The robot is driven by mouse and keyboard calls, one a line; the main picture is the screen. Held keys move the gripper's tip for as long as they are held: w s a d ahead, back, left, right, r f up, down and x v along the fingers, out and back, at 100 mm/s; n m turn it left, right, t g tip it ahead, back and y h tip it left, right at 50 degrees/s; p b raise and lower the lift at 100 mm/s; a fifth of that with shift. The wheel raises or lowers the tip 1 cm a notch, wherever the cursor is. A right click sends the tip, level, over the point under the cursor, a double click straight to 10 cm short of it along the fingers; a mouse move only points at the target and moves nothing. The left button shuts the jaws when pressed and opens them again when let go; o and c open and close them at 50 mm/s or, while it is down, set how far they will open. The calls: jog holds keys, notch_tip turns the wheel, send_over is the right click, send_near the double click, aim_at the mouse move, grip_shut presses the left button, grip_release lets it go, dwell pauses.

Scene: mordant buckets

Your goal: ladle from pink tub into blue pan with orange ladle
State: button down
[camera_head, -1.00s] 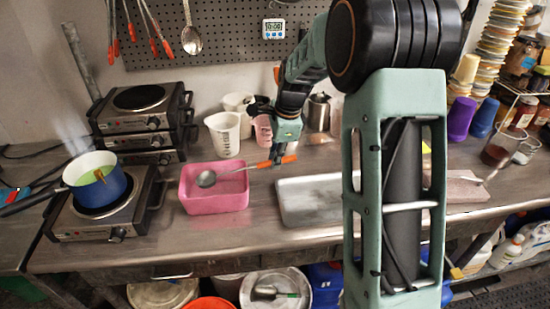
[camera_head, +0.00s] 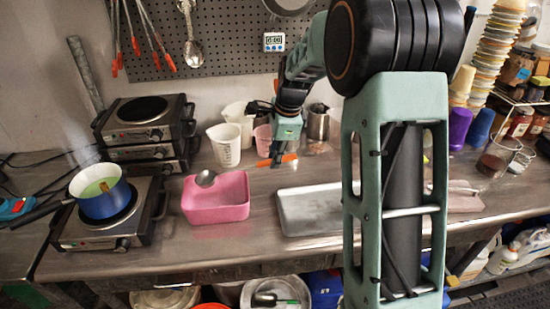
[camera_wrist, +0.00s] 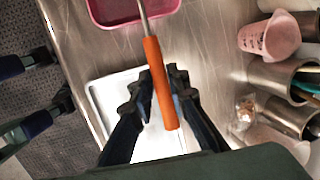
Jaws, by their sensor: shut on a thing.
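My gripper (camera_head: 279,158) is shut on the orange handle of the ladle (camera_head: 289,158), behind the metal tray. The handle (camera_wrist: 161,85) lies between the dark fingers (camera_wrist: 161,92) in the wrist view. The ladle's metal bowl (camera_head: 206,178) shows at the back left rim of the pink tub (camera_head: 217,211); I cannot tell whether it touches. The tub's edge (camera_wrist: 133,22) also shows at the top of the wrist view. The blue pan (camera_head: 104,202) sits on a hot plate at the left, with greenish liquid and a brown stick in it and steam above.
A metal tray (camera_head: 310,228) lies right of the tub. White measuring jugs (camera_head: 224,153), a pink cup (camera_wrist: 270,37) and metal canisters stand behind. Stacked hot plates (camera_head: 146,122) stand behind the pan. Some bare counter separates hot plate and tub.

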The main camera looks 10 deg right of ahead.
jog(key=shift+r, duration=0.45)
jog(key=shift+d+r+y+p, duration=0.1)
jog(key=shift+r+y+p, duration=0.35)
jog(key=shift+r, duration=0.2)
jog(key=shift+r+y, duration=0.25)
jog(key=shift+r, duration=0.1)
dwell(0.5)
